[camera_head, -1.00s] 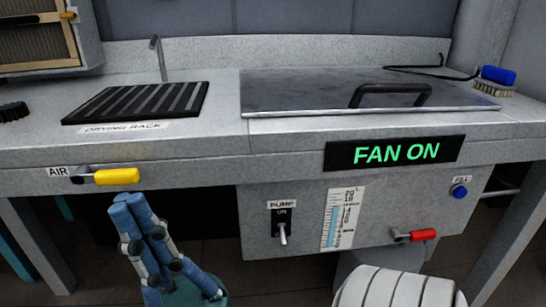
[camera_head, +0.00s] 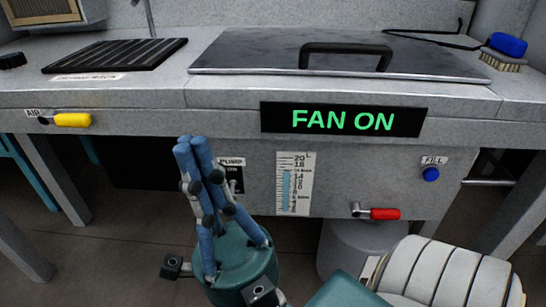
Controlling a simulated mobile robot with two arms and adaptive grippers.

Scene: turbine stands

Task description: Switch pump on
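The pump switch (camera_head: 236,181) is a black plate under a "PUMP" label on the front panel below the bench. My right gripper (camera_head: 192,143) stands in front of it with its blue fingers pointing up and close together, with nothing between them. The fingers cover the left part of the switch and label, and the lever's position cannot be made out. I cannot tell whether the fingers touch the switch. My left gripper is not in view.
A lit "FAN ON" sign (camera_head: 343,120) is above the panel. To the right of the switch are a level gauge (camera_head: 294,184), a red valve handle (camera_head: 384,214) and a blue FILL button (camera_head: 431,174). A yellow AIR handle (camera_head: 73,120) sticks out at left.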

